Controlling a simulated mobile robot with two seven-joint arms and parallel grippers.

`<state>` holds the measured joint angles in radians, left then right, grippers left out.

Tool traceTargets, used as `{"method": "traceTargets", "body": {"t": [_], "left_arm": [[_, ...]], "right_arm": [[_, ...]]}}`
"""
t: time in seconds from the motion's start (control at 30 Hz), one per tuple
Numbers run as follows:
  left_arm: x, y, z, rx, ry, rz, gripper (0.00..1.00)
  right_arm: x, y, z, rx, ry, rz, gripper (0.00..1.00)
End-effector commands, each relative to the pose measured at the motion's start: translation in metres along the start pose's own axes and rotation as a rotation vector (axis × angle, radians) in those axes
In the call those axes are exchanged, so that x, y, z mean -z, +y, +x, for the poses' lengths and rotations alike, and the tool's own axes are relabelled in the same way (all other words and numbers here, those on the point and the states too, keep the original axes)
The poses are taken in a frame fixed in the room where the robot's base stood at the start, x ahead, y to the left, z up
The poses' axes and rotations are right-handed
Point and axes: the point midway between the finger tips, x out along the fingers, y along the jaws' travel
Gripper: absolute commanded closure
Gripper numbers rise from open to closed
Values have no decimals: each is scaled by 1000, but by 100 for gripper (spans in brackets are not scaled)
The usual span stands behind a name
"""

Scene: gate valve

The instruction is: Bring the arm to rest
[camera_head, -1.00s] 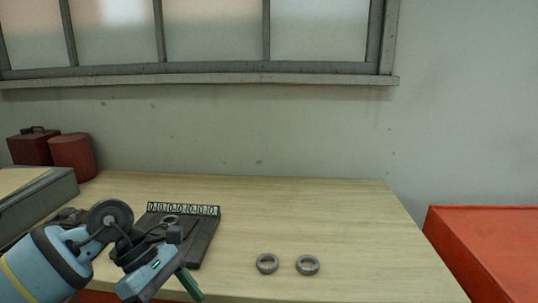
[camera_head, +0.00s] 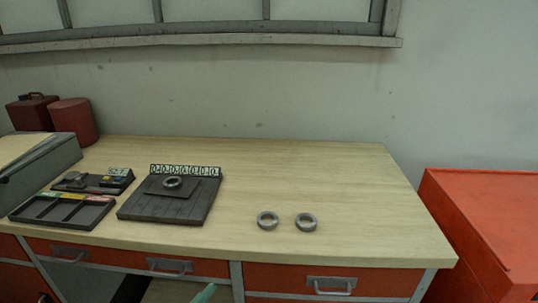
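Only a teal tip of my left gripper (camera_head: 205,294) shows at the bottom edge, in front of the workbench (camera_head: 330,180) and below its top. The rest of that gripper is out of frame, so its opening is hidden. My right gripper is not in view. A dark square plate (camera_head: 135,208) lies on the bench with a smaller raised plate and a grey ring (camera_head: 173,183) on it. Two more grey rings, a left one (camera_head: 268,221) and a right one (camera_head: 306,222), lie apart on the bare wood.
A dark compartment tray (camera_head: 62,211) and a dark holder with small parts (camera_head: 94,182) sit left of the plate. A grey case (camera_head: 40,165), a red box (camera_head: 33,113) and a red canister (camera_head: 73,122) stand farther left. A red cabinet (camera_head: 480,225) is at right. The bench's right side is clear.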

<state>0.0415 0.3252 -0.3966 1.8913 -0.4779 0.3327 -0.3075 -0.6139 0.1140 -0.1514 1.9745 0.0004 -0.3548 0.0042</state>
Motion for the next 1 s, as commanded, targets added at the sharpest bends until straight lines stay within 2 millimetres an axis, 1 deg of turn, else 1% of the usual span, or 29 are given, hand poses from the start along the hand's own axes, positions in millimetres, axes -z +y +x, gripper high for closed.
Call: {"method": "traceTargets", "body": {"t": [0.03,0.07,0.1,0.17,0.2,0.23,0.27,0.3,0.37,0.4,0.5,0.6,0.7,0.8,1.0], "left_arm": [[-13,15,-20,-11,-113,-112,27],[-20,24,-32,-17,-179,-178,27],[-30,36,-49,-24,-266,-262,27],[-42,56,-78,-36,-400,-389,27],[-48,70,-98,-44,-489,-472,27],[-52,80,-115,-49,-557,-534,27],[-55,90,-132,-54,-622,-593,27],[-56,103,-154,-59,-706,-668,27],[-56,122,-186,-67,-822,-770,27],[-55,132,-205,-70,-894,-832,27],[-47,154,-247,-77,-1040,-954,27],[-39,167,-275,-80,-1137,-1033,27],[-34,174,-290,-81,-1189,-1075,27],[-33,176,-294,-81,-1204,-1088,27],[-33,176,-294,-81,-1205,-1089,27]], "right_arm": [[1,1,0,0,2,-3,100],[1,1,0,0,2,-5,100],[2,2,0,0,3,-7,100],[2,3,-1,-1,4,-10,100],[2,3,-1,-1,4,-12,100],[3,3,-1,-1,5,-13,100],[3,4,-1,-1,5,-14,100],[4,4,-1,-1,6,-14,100],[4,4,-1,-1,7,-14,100],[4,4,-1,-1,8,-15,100],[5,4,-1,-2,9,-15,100],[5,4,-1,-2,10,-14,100],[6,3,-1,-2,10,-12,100],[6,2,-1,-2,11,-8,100],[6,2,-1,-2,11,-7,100]]}}
